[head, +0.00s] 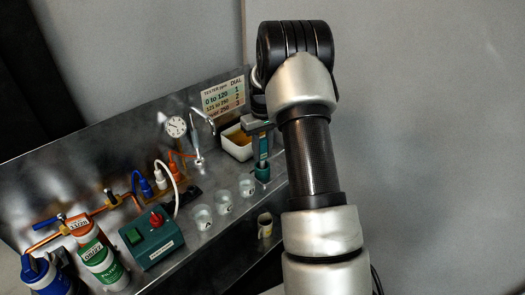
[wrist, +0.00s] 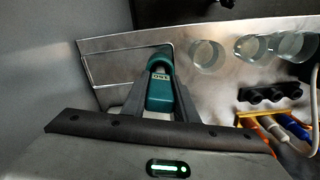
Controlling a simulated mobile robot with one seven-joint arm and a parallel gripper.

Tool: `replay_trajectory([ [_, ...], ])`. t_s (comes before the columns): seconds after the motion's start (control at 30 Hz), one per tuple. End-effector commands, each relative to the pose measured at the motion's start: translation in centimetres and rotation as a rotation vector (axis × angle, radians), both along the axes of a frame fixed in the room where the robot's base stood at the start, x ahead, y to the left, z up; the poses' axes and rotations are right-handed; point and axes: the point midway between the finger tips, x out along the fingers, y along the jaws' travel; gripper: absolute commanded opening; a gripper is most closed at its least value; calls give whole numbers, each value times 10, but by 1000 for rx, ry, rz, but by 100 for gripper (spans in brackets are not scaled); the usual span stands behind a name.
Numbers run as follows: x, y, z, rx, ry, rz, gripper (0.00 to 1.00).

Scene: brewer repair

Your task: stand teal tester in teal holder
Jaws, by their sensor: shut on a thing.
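The teal tester (head: 263,148) is upright at the right end of the metal bench in the head view. My gripper (head: 259,128) is at its top, partly hidden by my arm. In the wrist view, my gripper (wrist: 162,78) is shut on the teal tester (wrist: 160,96), with a finger on each side and its small display showing. The teal holder (head: 262,173) is directly below the tester in the head view. Its rounded teal rim (wrist: 160,59) shows past the tester's far end in the wrist view. The tester's lower end meets the holder; how deep it sits is hidden.
Several clear cups (head: 224,201) stand left of the holder. A white tray (head: 236,146) is behind it, near a faucet (head: 197,140). A green box with a red knob (head: 153,236) and a beige cup (head: 265,225) are nearer the front.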

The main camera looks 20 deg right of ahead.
Motion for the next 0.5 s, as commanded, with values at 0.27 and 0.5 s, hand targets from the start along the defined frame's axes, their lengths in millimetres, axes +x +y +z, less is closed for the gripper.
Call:
replay_trajectory([
  [0.27, 0, 0, -3, 0, 0, 0, 3],
  [0.5, 0, 0, -3, 0, 0, 0, 36],
])
